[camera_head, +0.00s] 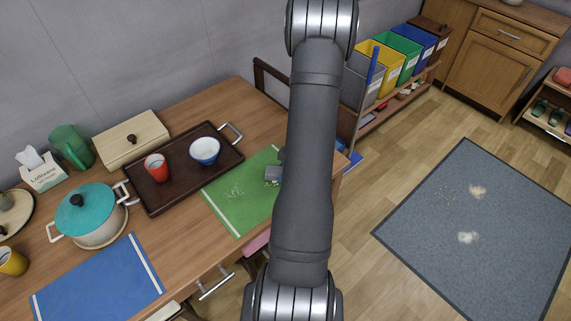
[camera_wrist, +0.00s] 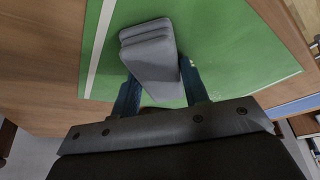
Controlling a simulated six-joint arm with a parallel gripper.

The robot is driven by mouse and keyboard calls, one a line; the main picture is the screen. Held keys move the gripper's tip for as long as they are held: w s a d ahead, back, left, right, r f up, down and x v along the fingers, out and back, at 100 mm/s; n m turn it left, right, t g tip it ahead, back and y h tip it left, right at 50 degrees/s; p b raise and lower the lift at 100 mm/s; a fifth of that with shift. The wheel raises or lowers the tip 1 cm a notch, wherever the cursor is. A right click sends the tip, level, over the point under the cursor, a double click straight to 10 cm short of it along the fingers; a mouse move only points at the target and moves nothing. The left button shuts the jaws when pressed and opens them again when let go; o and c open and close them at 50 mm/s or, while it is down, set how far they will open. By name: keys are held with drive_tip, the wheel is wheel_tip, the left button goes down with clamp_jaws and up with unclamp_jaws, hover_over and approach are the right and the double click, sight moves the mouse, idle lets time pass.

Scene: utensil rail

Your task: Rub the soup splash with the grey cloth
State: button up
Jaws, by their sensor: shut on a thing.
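The grey cloth (camera_wrist: 150,52) is a folded block between the two blue fingers of my gripper (camera_wrist: 160,92), which is shut on it in the wrist view. In the head view the cloth (camera_head: 272,174) shows beside my arm, over the right part of the green mat (camera_head: 247,208). I cannot tell whether it touches the mat. My arm hides most of the gripper there. Pale specks (camera_head: 234,190) lie on the mat left of the cloth. I see no clear soup splash on the mat; part of it is hidden.
A dark tray (camera_head: 168,197) with a red cup (camera_head: 156,167) and a blue bowl (camera_head: 205,150) stands left of the mat. A teal-lidded pot (camera_head: 92,216) and a blue mat (camera_head: 97,283) are farther left. The floor rug (camera_head: 430,230) has pale marks.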

sight(263, 188)
drive_tip(key=shift+s+a, duration=2.5)
drive_tip(key=shift+w+d, duration=2.75)
drive_tip(key=shift+d, duration=0.05)
drive_tip(key=shift+w+r, duration=0.1)
drive_tip(key=shift+r, duration=4.05)
